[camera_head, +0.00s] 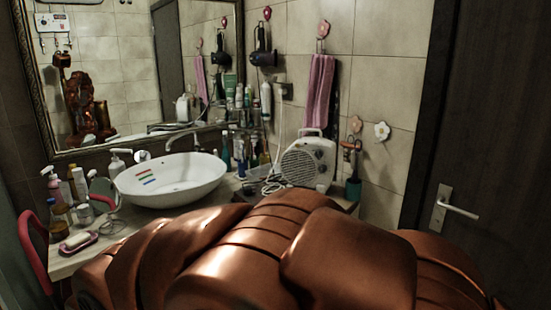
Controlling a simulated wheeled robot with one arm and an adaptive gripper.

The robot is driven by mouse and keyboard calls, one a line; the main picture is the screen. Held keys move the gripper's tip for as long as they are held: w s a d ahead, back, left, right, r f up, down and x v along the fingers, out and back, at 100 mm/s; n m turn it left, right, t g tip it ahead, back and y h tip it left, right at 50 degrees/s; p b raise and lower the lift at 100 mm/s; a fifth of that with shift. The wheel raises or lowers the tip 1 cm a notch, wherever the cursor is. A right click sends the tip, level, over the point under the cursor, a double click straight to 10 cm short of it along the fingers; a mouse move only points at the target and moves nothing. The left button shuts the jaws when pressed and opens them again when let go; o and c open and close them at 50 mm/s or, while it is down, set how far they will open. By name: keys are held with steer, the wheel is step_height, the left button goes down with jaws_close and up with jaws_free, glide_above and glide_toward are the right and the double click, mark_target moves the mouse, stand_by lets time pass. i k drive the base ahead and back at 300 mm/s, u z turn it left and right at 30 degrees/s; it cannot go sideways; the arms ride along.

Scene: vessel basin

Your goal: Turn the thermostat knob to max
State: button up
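A white portable fan heater (308,163) with a round front grille and a top handle stands on the counter to the right of the basin. Small dark dial marks show on its upper right front. They are too small to tell which is the thermostat knob or where it points. My copper-coloured arm fills the lower foreground, in front of the counter. I cannot make out my gripper or its fingers. The mirror shows a small copper-coloured reflection of me at its left.
A white basin (172,182) sits on the counter, with several bottles behind and left of it. A pink towel (320,92) hangs above the heater, and a hair dryer (263,48) hangs on the wall. A dark door (490,130) is at right.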

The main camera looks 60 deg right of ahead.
mark_target(319, 154)
steer(key=u, duration=0.1)
steer(key=k, duration=0.8)
steer(key=z, duration=1.4)
